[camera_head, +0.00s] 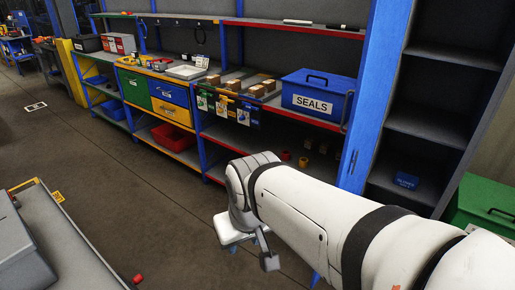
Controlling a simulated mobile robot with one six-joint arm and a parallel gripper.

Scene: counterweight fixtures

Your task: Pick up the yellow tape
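Several small tape-like rolls sit on the lower shelf beneath the blue SEALS box, beyond my arm.
The blue SEALS box (318,95) stands on the shelf above the rolls. A blue upright (370,95) and dark side shelves are at right, with a green box (483,207). A grey cart (65,250) is at lower left. The floor (120,185) between is clear.

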